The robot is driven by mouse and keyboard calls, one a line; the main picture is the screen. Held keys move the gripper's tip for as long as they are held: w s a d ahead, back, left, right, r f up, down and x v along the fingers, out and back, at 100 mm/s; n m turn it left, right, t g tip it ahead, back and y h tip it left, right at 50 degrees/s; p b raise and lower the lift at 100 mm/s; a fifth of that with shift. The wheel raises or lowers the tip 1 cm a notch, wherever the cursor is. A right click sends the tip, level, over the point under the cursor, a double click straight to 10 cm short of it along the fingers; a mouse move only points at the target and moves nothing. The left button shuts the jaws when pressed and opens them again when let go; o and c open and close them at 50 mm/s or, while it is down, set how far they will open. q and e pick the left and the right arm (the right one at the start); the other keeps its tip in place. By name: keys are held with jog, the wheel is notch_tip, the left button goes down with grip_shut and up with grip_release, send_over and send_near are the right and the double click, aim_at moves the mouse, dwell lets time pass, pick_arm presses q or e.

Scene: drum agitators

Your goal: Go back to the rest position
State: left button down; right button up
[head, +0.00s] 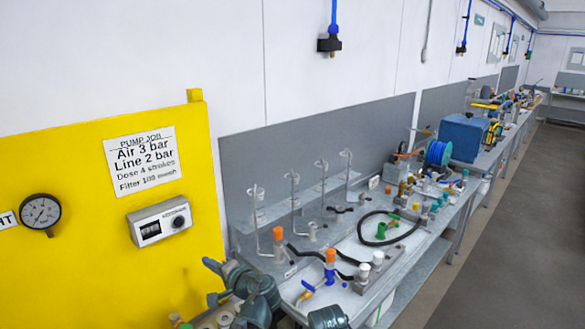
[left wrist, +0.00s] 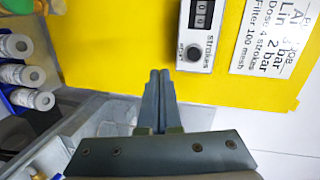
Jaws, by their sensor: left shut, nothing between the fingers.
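My left gripper (head: 210,265) is at the bottom of the head view, in front of the lower right part of the yellow panel (head: 75,235). In the left wrist view its two fingers (left wrist: 160,75) lie together, shut and empty. They stand out against the yellow panel (left wrist: 120,50), near the stroke counter (left wrist: 195,35). I cannot tell whether they touch anything. My right gripper does not show.
The stroke counter (head: 160,222), a gauge (head: 40,212) and a notice (head: 142,161) are on the panel. A grey bench (head: 400,255) with glass stirrer rods, valves and hoses runs away to the right. Grey floor (head: 490,250) lies clear beside it. Several white-capped bottles (left wrist: 25,75) show at left in the wrist view.

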pick_arm(q)
jog(key=s+d+f+n+g+h+b, duration=0.15)
jog(key=s+d+f, duration=0.25)
jog(key=f, duration=0.4)
jog(key=s+d+f+n+g+h+b, duration=0.1)
jog(key=s+d+f+g+h+b, duration=0.25)
jog(key=f, duration=0.45)
jog(key=s+d+f+g+h+b, duration=0.2)
jog(key=s+d+f+g+h, duration=0.2)
jog(key=s+d+f, duration=0.6)
jog(key=s+d+h, duration=0.2)
jog(key=s+d, duration=0.1)
jog(key=shift+d+g+b, duration=0.2)
jog(key=shift+g+b, duration=0.1)
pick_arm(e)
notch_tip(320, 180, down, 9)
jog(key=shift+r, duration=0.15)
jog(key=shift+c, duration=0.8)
pick_arm(q)
jog(key=shift+a, duration=0.1)
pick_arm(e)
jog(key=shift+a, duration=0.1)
